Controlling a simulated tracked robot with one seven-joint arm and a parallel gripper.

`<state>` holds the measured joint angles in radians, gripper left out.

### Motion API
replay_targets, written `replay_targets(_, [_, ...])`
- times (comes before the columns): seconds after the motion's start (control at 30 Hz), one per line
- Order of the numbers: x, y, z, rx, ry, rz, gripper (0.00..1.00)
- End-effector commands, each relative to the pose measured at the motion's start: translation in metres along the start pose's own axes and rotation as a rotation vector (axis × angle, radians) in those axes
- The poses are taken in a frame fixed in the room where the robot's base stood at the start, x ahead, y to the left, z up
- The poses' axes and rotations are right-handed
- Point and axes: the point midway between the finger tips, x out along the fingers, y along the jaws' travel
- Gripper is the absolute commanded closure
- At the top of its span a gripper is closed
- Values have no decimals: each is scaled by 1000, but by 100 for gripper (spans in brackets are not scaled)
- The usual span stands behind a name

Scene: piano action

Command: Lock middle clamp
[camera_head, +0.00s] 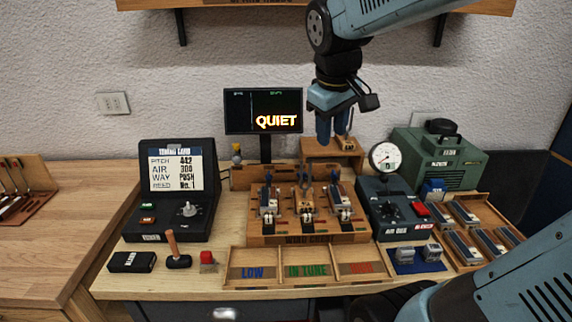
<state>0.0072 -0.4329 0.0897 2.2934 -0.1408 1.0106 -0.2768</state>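The wooden wind chest (315,239) stands on the table in the middle, with three stations side by side. The middle clamp (306,201) sits at the centre station, between the left clamp (268,203) and the right clamp (341,202). Dark upright levers show behind them, but they are too small to tell whether the middle clamp is locked. My gripper (332,139) hangs pointing down, above and behind the wind chest, in front of a small wooden stand (334,147). Its two blue fingers look apart, with nothing seen held between them.
The monitor (263,111) reading QUIET stands behind left. A round gauge (385,157) and a control box (393,209) stand at right, with a green machine (439,157) behind. The LOW, IN TUNE and HIGH tray (307,284) lies in front. My arm covers the lower right.

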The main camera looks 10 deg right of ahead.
Motion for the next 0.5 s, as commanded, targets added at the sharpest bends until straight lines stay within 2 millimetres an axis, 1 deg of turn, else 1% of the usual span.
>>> replay_targets(0.03, [5,2,-12,-48,-29,1,62])
replay_targets(0.27, [27,11,-62,-283,-142,4,62])
replay_targets(0.5, [60,16,-113,-526,-251,-18,62])
